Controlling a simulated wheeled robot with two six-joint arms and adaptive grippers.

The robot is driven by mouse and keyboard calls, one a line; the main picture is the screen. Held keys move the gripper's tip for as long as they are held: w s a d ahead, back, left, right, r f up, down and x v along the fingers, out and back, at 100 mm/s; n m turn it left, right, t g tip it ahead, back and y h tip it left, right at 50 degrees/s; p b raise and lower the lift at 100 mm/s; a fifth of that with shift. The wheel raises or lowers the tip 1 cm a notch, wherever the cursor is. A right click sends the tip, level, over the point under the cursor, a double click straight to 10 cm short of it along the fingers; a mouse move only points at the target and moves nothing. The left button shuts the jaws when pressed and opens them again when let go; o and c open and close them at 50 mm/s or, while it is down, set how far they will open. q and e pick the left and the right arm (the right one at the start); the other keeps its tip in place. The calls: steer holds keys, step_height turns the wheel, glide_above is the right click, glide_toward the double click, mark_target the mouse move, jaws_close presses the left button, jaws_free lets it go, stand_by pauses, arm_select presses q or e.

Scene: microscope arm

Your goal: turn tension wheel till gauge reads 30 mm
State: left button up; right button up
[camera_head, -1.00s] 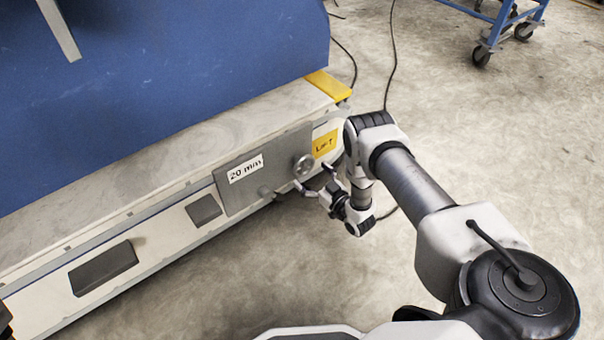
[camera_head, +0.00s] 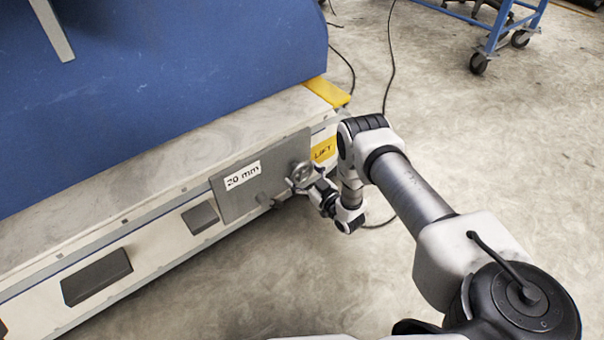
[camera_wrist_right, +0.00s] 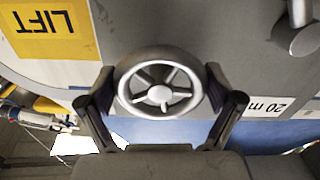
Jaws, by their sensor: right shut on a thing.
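The tension wheel (camera_head: 300,172) is a small grey spoked handwheel on a grey panel on the machine's side. The gauge label (camera_head: 243,175) on that panel reads 20 mm. My right gripper (camera_head: 297,184) is at the wheel. In the right wrist view, its two dark fingers (camera_wrist_right: 160,97) close on opposite sides of the wheel rim (camera_wrist_right: 160,55). The gauge label (camera_wrist_right: 268,105) shows there partly, upside down. My left gripper is not in the head view.
A yellow LIFT label (camera_head: 323,149) is right of the panel. A grey knob (camera_head: 263,199) sticks out below the wheel; it also shows in the wrist view (camera_wrist_right: 298,38). A blue wheeled cart (camera_head: 497,35) and black cables lie behind. The floor at right is clear.

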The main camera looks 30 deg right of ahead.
steer(key=n+p, duration=0.1)
steer(key=n, duration=0.1)
steer(key=n+p, duration=0.2)
steer(key=shift+d+r+n, duration=0.1)
steer(key=shift+r+n, duration=0.1)
steer(key=shift+n, duration=0.2)
steer(key=n+p, duration=0.3)
steer(key=n, duration=0.2)
steer(key=shift+d, duration=0.1)
steer(key=n+p, duration=0.2)
steer(key=n, duration=0.3)
steer(key=shift+d+r+n+p, duration=0.1)
steer(key=shift+r+n+p, duration=0.05)
steer(key=shift+n+p, duration=0.2)
steer(key=n+p, duration=0.1)
steer(key=n, duration=0.2)
steer(key=shift+n, duration=0.25)
steer(key=shift+n+p, duration=0.4)
steer(key=shift+n, duration=0.9)
steer(key=o, duration=0.8)
steer(key=shift+o, duration=0.2)
